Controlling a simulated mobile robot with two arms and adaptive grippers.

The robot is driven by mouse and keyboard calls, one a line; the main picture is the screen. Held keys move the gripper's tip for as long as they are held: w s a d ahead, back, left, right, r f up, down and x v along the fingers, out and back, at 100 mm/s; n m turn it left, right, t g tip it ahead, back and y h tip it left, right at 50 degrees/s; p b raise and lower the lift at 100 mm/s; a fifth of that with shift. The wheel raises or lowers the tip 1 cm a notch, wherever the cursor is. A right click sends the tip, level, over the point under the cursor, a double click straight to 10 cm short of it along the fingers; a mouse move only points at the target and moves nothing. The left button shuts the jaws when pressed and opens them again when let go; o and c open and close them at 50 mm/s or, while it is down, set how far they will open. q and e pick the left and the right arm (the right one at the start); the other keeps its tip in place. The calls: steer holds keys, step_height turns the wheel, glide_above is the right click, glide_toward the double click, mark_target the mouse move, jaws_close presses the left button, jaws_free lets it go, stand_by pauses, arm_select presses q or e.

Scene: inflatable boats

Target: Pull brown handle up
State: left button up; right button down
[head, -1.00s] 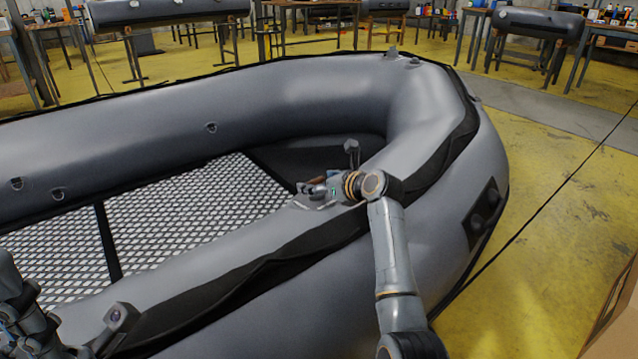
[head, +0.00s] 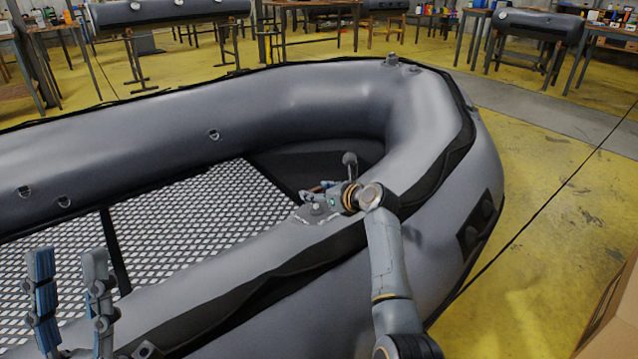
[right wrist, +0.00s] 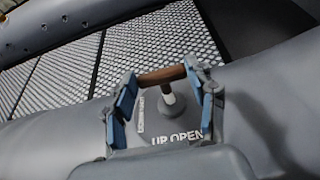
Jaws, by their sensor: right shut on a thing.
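The brown handle (right wrist: 162,75) is a short bar on a grey stem, set on a round valve plate (right wrist: 172,131) lettered "UP OPEN". The plate is on the boat's grey tube. My right gripper (right wrist: 159,80) is shut on the handle, with one blue-padded finger at each end of the bar. In the head view my right gripper (head: 318,192) is over the near tube, and the handle there is too small and covered to make out. My left gripper (head: 68,285) stands upright at lower left, open and empty, its fingers well apart.
The grey inflatable boat (head: 300,100) fills the middle, with a patterned floor (head: 190,215) inside. A cardboard box edge (head: 612,320) is at lower right. Workbenches stand at the back.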

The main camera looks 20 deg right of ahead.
steer(key=shift+w+r+p, duration=0.15)
steer(key=shift+r+p, duration=0.6)
steer(key=shift+p, duration=0.45)
steer(key=shift+f, duration=0.1)
arm_select(q)
steer(key=w+g, duration=0.1)
steer(key=f+g+y, duration=0.1)
steer(key=w+f, duration=0.1)
steer(key=shift+w+d+f+n+g+y, duration=0.1)
steer(key=shift+w+d+n+g+y, duration=0.2)
steer(key=shift+n+g+y, duration=0.1)
arm_select(e)
steer(key=c, duration=0.6)
jaws_free()
steer(key=shift+o, duration=0.8)
arm_select(q)
steer(key=shift+a, duration=0.1)
arm_select(e)
steer(key=v, duration=1.2)
